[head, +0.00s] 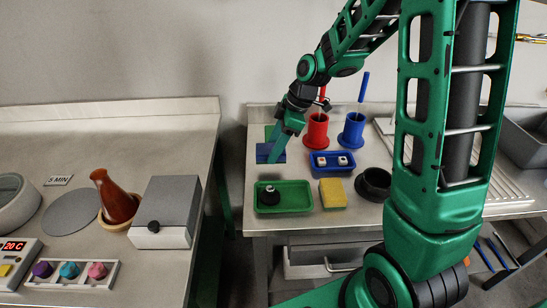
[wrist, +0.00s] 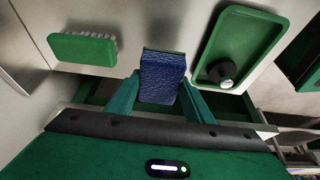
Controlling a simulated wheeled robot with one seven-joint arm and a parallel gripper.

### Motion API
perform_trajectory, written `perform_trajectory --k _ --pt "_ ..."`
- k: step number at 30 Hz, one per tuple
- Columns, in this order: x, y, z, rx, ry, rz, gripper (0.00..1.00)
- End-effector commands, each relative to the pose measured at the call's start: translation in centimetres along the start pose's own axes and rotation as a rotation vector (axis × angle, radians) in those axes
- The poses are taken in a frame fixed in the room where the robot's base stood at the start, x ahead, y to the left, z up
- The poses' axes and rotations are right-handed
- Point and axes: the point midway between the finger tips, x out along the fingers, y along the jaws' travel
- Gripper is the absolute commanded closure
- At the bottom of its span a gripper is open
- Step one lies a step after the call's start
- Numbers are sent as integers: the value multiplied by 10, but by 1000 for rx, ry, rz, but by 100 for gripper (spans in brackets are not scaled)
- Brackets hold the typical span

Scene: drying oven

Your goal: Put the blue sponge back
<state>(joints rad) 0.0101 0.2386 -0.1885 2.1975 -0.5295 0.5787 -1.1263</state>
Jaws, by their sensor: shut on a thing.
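The blue sponge (head: 264,154) is at the left back of the right-hand table in the head view. My gripper (head: 276,152) points down there and is shut on it. In the wrist view the blue sponge (wrist: 162,77) sits between the two green fingers of my gripper (wrist: 160,88). I cannot tell whether the sponge touches the table.
A green brush (wrist: 82,48) lies beside the sponge. A green tray (head: 298,204) with a black-knobbed item stands in front. A yellow sponge (head: 333,193), blue tray (head: 320,168), black bowl (head: 373,184), red holder (head: 316,132) and blue holder (head: 352,131) are to the right.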

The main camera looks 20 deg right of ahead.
Motion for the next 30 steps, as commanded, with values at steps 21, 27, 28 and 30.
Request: perform_trajectory --k 21,27,28,30 --pt "40 8 24 0 0 1 85" --pt "42 8 24 0 0 0 43" --pt "42 8 24 0 0 1 36" --pt "41 8 24 0 0 0 34"
